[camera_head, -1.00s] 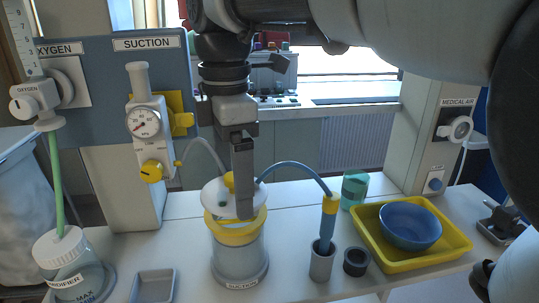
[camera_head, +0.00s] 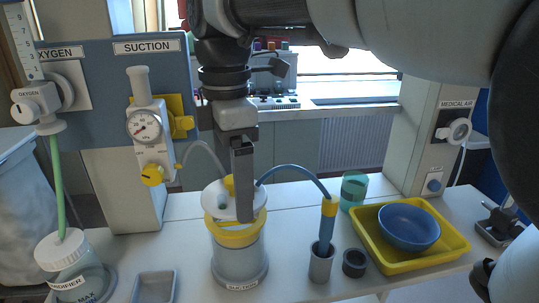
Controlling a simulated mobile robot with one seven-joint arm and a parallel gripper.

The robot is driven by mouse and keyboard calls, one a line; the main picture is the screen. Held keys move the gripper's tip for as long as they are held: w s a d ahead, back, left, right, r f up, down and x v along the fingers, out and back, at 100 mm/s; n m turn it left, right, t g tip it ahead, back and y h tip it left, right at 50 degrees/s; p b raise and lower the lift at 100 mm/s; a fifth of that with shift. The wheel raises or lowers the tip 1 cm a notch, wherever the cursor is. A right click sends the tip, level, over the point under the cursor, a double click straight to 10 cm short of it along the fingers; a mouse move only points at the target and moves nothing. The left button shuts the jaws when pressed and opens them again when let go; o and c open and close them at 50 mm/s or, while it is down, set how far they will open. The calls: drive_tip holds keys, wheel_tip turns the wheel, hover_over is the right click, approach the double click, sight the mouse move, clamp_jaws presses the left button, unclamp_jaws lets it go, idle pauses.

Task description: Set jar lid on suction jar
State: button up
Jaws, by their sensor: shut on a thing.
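The suction jar (camera_head: 240,264) is a clear jar with a yellow collar, standing on the white counter. The white jar lid (camera_head: 220,212), with a yellow knob and tubing ports, is at the jar's mouth, over the yellow collar. I cannot tell whether it is fully seated. My gripper (camera_head: 242,205) points down in front of the lid and is shut on it, seemingly at its yellow knob. Its fingers hide part of the lid and collar.
A blue tube runs from the lid to a yellow-collared wand in a grey holder (camera_head: 321,265). A dark cup (camera_head: 355,263), a green cup (camera_head: 354,190) and a yellow tray (camera_head: 455,240) with a blue bowl (camera_head: 408,226) stand right. A grey dish (camera_head: 153,287) and humidifier (camera_head: 74,266) are left.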

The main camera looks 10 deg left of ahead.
drive_tip(key=shift+f+b, duration=0.6)
drive_tip(key=shift+f, duration=1)
idle(1.8)
drive_tip(key=o, duration=1.2)
drive_tip(key=shift+r, duration=0.1)
